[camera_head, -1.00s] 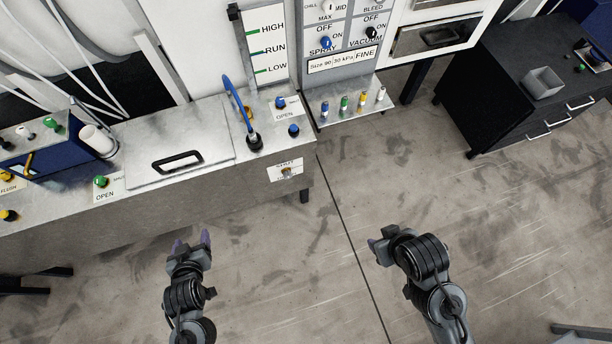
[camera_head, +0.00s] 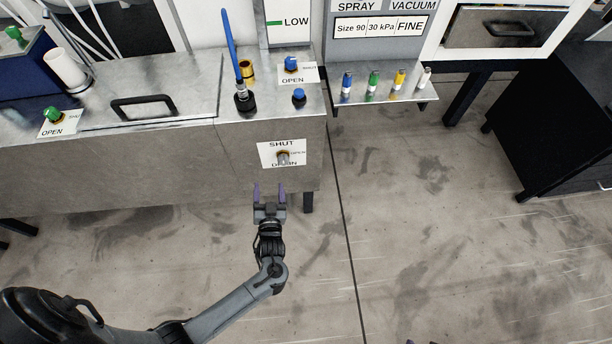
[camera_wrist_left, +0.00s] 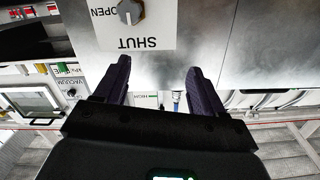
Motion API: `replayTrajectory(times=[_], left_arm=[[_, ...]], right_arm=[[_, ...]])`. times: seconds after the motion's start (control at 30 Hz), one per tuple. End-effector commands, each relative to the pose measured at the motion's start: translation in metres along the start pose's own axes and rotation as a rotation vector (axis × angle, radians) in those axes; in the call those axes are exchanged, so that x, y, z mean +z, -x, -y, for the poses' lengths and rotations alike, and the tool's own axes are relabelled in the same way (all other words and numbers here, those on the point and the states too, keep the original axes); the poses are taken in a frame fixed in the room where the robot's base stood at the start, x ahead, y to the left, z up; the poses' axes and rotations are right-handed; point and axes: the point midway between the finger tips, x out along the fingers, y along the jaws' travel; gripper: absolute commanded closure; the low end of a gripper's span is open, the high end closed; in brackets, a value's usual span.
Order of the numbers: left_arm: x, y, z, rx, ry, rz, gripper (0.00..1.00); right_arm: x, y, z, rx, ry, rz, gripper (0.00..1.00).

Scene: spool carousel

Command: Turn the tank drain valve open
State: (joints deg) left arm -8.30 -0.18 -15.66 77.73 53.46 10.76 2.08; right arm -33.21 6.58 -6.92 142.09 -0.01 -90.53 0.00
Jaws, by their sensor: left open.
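The drain valve is a small round metal knob (camera_head: 283,157) on a white plate (camera_head: 266,155) on the front face of the metal tank. The plate reads SHUT above the knob, OPEN at its right and DRAIN below. In the left wrist view the knob (camera_wrist_left: 130,12) shows upside down at the top edge, partly cut off, and a pale mark on it seems to point toward SHUT. My left gripper (camera_head: 269,189) is open and empty, just below the plate and apart from it. Its two purple fingers (camera_wrist_left: 160,75) point toward the tank face.
On the tank top (camera_head: 185,85) are a black handle (camera_head: 143,106), a blue upright wand (camera_head: 231,45) and blue knobs (camera_head: 298,96). A shelf (camera_head: 385,101) with several coloured bottles juts out to the right. The floor before the tank is clear.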

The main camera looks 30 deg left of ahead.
Motion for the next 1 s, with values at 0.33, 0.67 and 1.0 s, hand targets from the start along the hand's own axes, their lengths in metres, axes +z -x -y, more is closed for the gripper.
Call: replayTrajectory(times=[0.33,0.67,1.0], left_arm=[[0.044,-0.03,-0.045,0.001,0.051,-0.05,0.3],[0.042,-0.052,-0.05,0.0,0.061,-0.065,0.3],[0.04,-0.106,-0.05,0.0,0.061,-0.064,0.3]], right_arm=[[0.026,-0.082,0.002,0.0,0.0,0.001,0.57],[0.031,-0.094,0.001,0.006,0.006,0.001,0.57],[0.036,-0.11,0.001,0.008,0.009,0.0,0.57]])
